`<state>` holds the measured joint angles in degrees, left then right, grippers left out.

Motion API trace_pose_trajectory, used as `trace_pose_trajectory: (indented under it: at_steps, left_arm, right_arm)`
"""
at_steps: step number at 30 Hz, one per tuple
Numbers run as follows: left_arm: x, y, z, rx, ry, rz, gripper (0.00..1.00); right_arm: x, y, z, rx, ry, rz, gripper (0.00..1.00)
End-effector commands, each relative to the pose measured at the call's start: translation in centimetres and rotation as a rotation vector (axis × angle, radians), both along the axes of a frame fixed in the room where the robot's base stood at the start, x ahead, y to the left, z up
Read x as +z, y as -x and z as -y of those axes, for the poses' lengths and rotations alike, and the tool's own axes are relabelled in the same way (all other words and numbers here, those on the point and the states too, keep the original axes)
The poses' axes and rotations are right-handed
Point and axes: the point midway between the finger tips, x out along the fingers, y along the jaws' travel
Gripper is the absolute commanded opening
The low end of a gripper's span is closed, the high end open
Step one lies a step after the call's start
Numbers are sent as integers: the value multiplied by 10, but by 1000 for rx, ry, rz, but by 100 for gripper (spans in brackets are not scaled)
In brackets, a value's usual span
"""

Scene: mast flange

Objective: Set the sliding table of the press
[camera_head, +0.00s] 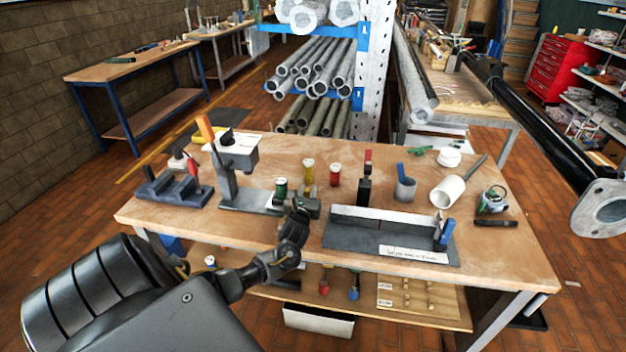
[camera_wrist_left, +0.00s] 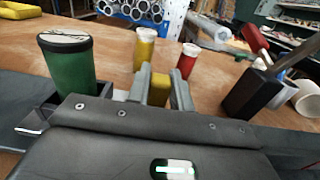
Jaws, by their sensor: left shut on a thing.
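The press (camera_head: 226,180) stands on the left half of the workbench, with a grey column, a pale head and an orange lever (camera_head: 205,128). Its low grey base runs right toward a green cylinder (camera_head: 281,186). My left gripper (camera_head: 303,207) is at the right end of this base, beside the green cylinder. In the left wrist view, the gripper (camera_wrist_left: 157,92) is shut on a small yellow piece (camera_wrist_left: 158,86) between its fingers. The green cylinder (camera_wrist_left: 68,65) stands to the left, apart from the fingers. The sliding table is partly hidden by my gripper. My right gripper is not in view.
Behind the gripper stand a yellow container (camera_head: 308,172) and a red one (camera_head: 335,175). A black holder (camera_head: 365,188) and a grey tray (camera_head: 388,243) with a blue handle lie to the right. A dark clamp fixture (camera_head: 173,187) is at the left. The front left bench top is clear.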

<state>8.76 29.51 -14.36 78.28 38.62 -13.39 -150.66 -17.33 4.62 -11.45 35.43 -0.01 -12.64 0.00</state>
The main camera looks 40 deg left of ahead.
Motion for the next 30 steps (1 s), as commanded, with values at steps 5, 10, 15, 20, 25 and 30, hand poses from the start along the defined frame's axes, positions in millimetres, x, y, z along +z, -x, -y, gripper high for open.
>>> trace_pose_trajectory:
  at_steps: [5,10,15,20,25,30]
  left_arm:
    - [0,-3,4,-8,1,2,30]
    - [0,-3,4,-7,0,1,44]
    - [0,-3,3,-6,1,1,44]
    - [-1,5,8,-7,0,0,44]
    - [-2,29,25,-10,1,0,44]
    - [-2,58,44,-9,2,0,44]
  right_arm:
    - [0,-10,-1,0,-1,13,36]
    - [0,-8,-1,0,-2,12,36]
    - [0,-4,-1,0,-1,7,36]
    - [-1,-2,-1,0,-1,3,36]
    - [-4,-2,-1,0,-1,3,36]
    - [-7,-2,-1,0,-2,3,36]
